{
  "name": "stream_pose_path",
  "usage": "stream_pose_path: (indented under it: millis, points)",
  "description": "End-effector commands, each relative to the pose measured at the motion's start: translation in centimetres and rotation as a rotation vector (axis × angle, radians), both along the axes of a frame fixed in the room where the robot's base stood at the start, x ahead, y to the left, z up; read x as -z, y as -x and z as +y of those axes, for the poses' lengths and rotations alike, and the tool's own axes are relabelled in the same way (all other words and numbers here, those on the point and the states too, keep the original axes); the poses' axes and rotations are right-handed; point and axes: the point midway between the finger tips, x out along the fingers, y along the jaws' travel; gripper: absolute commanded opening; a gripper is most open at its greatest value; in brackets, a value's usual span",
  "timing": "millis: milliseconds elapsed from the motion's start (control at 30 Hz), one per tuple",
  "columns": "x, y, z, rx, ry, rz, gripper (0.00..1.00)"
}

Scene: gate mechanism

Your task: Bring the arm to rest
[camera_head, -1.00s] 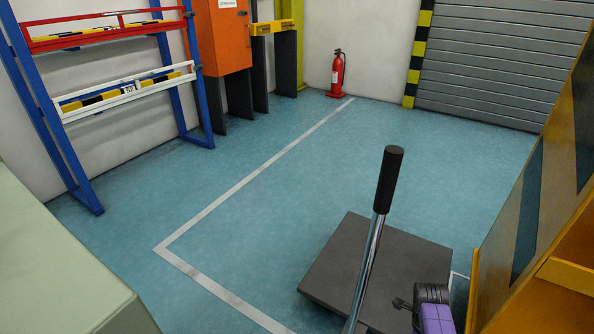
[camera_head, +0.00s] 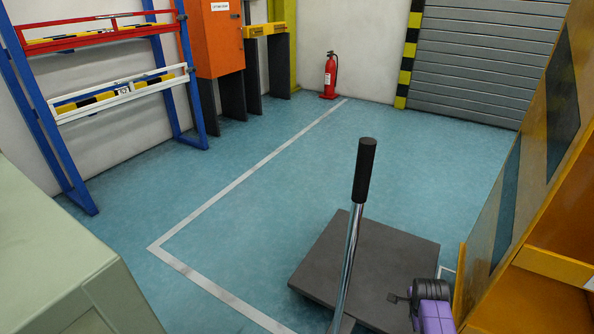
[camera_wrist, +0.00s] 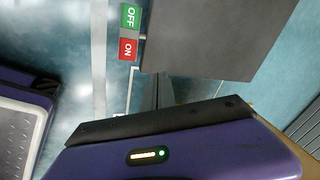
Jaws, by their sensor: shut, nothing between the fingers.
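In the wrist view, a dark plate (camera_wrist: 215,40) and a green OFF and red ON label (camera_wrist: 130,30) lie beyond the fingers.
A yellow structure (camera_head: 555,262) rises close on the right of my arm. A pale green cabinet (camera_head: 60,260) fills the lower left. A blue rack (camera_head: 40,120), an orange cabinet (camera_head: 216,45) and a fire extinguisher (camera_head: 329,77) stand along the walls. The middle floor is clear.

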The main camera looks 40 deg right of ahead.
Motion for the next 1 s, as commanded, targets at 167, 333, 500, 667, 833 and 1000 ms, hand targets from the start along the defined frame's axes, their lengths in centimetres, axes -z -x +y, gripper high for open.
stream_pose_path:
  millis: [167,333,500,667,833,1000]
  points:
    - [-2.7,-2.1,-0.6,-0.276,0.212,-0.055,0.00]
    - [-6.6,-3.8,2.6,-0.640,0.505,-0.077,0.00]
    - [-11.4,-4.0,8.8,-0.958,0.789,-0.078,0.00]
    - [-16.2,-2.8,15.5,-1.186,1.026,-0.084,0.00]
    - [-21.6,-0.2,22.5,-1.364,1.240,-0.105,0.00]
    - [-27.1,3.4,28.6,-1.491,1.404,-0.144,0.00]
